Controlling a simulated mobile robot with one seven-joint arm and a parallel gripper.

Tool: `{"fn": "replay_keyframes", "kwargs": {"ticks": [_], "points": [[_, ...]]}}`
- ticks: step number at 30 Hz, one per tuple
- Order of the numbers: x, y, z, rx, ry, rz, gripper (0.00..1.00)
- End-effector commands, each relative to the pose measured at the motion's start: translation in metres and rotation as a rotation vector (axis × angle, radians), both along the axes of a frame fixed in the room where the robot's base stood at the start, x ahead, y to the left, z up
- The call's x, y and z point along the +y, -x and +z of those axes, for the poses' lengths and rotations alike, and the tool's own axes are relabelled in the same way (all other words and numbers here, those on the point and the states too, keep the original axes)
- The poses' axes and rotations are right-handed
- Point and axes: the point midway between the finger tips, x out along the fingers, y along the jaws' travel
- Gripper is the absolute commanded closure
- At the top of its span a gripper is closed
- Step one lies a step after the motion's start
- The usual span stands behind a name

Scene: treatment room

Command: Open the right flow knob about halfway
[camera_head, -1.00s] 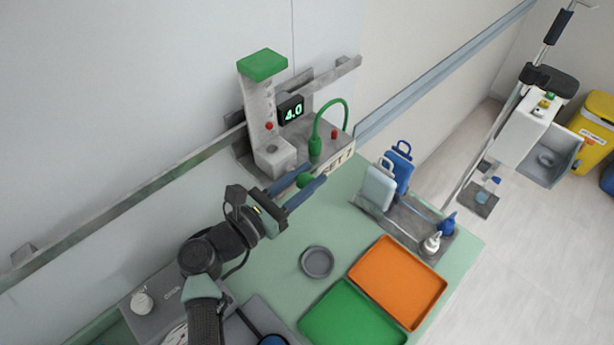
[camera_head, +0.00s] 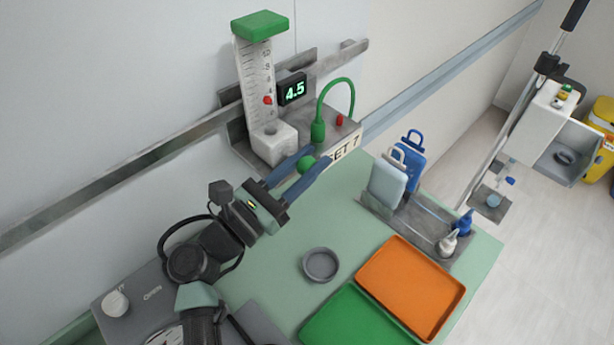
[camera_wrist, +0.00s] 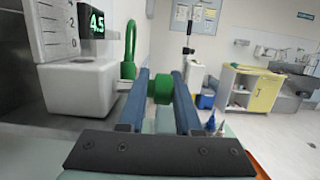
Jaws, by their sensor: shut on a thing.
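The green flow knob (camera_head: 306,164) sits at the front of the wall-mounted flow meter (camera_head: 258,85), below its white base block. My gripper (camera_head: 308,160) is shut on the knob, with one blue finger on each side. In the wrist view the green knob (camera_wrist: 160,90) shows between the two blue fingertips (camera_wrist: 161,82). The meter's display (camera_head: 293,89) reads 4.5, and a red ball (camera_head: 267,100) sits partway up the scale. A sign beside the knob reads "SET 7" (camera_head: 343,149).
A green hose (camera_head: 320,110) loops up right of the meter.

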Motion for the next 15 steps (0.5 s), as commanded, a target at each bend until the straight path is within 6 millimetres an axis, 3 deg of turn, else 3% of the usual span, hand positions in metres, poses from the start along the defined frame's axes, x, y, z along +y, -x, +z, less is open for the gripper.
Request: {"fn": "replay_keyframes", "kwargs": {"ticks": [14,15], "points": [[-0.0066,0.0023,-0.0019,-0.013,0.018,-0.018,1.0],[-0.0066,0.0023,-0.0019,-0.013,0.018,-0.018,0.64]]}}
